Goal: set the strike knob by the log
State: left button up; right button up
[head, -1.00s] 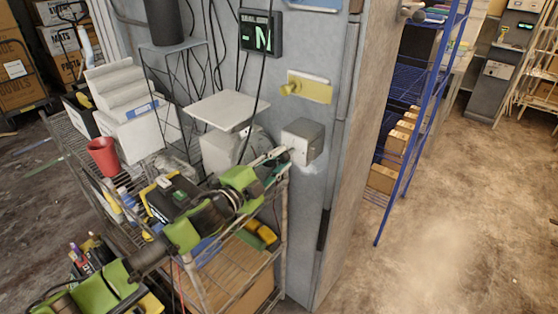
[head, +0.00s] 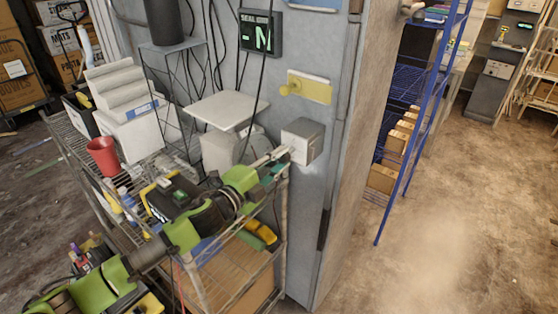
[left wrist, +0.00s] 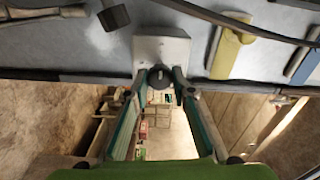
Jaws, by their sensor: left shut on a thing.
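A grey box (head: 307,142) is mounted on the metal door-frame wall. In the left wrist view, the box (left wrist: 162,50) has a dark round strike knob (left wrist: 160,77) on its face. My left gripper (left wrist: 161,86) is shut on the knob, with one finger on each side of it. In the head view, the left gripper (head: 284,153) reaches the box from the left, and its fingers hide the knob. No written log can be made out in these frames. My right gripper is not in view.
A small display (head: 261,33) and a yellow plate (head: 309,88) are on the wall above the box. A wire cart (head: 200,275) with a red cup (head: 103,156) stands below my arm. Blue shelves (head: 410,80) stand beyond the wall. Floor at right is clear.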

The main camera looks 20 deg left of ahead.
pick_arm(q)
jog(key=o, duration=1.1)
jog(key=shift+s, duration=0.1)
jog(key=v, duration=1.1)
jog(key=shift+s+a, duration=0.15)
jog(key=shift+s, duration=0.25)
